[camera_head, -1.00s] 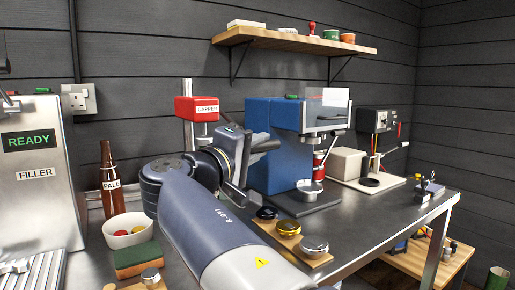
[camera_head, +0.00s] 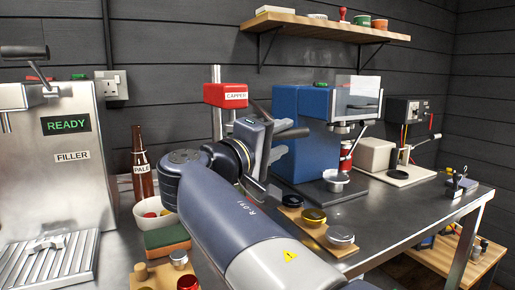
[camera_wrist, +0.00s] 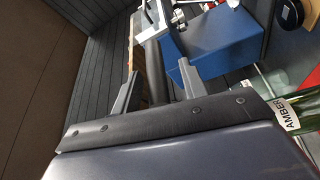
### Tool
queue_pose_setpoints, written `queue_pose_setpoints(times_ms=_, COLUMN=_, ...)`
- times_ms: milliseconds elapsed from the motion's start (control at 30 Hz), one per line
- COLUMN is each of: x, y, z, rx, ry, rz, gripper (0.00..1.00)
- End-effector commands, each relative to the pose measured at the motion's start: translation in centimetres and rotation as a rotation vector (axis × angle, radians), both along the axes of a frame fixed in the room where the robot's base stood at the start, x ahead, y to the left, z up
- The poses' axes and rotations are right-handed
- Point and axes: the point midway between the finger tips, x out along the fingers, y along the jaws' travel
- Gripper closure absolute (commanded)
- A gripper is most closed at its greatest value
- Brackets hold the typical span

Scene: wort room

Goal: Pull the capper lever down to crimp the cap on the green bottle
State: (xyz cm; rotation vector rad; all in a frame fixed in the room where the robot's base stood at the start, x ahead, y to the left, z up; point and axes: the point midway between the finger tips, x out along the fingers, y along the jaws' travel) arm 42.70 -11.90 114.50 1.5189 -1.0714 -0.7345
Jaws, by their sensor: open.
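The capper's red head (camera_head: 226,95), labelled CAPPER, sits on a metal post behind my arm. My gripper (camera_head: 268,150) is just in front and to the right of it. In the wrist view my gripper (camera_wrist: 159,80) is open. A dark cylindrical bar (camera_wrist: 155,72), apparently the capper lever's handle, lies between its two fingers; I cannot tell whether they touch it. The green bottle (camera_wrist: 285,92), with an AMBER label, shows at the right edge of the wrist view. In the head view it is hidden behind my arm, and its cap is not visible.
The filler (camera_head: 60,185) with a READY display stands at the left. A brown PALE bottle (camera_head: 141,165), a white bowl (camera_head: 143,212) and a sponge (camera_head: 166,240) are near my arm. A blue machine (camera_head: 300,115) stands close right of my gripper. Jars stand on a wooden board in front.

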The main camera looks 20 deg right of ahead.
Motion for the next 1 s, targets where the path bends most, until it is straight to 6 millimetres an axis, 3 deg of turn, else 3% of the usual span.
queue_pose_setpoints(times_ms=300, x=-2.0, y=4.8, z=-0.4, rx=0.0, ry=0.001, rz=0.007, gripper=0.59)
queue_pose_setpoints(times_ms=500, x=-2.9, y=7.0, z=-0.7, rx=0.0, ry=0.002, rz=0.005, gripper=0.59)
queue_pose_setpoints(times_ms=1000, x=-3.5, y=8.0, z=-0.9, rx=0.001, ry=0.002, rz=0.0, gripper=0.59)
